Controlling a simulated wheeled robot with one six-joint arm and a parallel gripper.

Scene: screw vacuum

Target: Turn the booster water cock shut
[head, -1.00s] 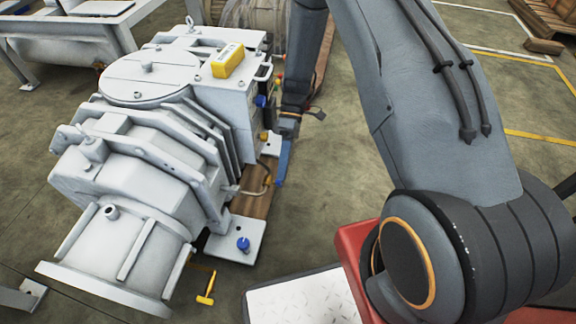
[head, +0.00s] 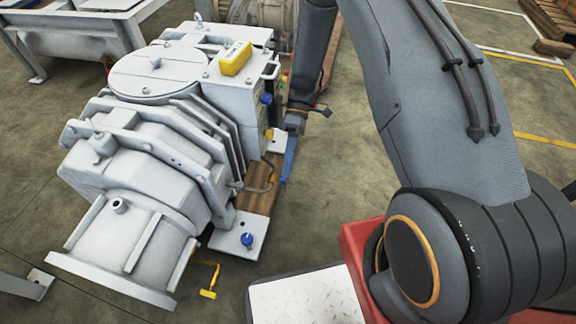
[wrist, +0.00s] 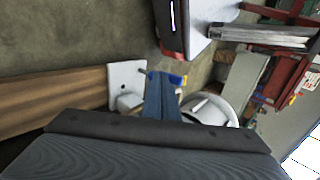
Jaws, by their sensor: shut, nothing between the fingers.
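My gripper (head: 285,176) points down beside the right side of the pale grey pump machine (head: 140,145). Its blue fingers are shut and empty; they also show in the wrist view (wrist: 165,82). A small part with yellow and blue (wrist: 178,79) shows at the fingertips in the wrist view, and I cannot tell whether they touch it. A thin bent pipe (head: 268,178) ends close to the fingertips in the head view. Other small handles are a blue one (head: 266,98) on the machine's side and a blue knob (head: 247,239) on its foot plate. I cannot tell surely which is the water cock.
A wooden beam (head: 258,198) lies under the machine; it also shows in the wrist view (wrist: 55,98). A yellow box (head: 235,60) sits on top. Open floor (head: 340,165) lies to the right.

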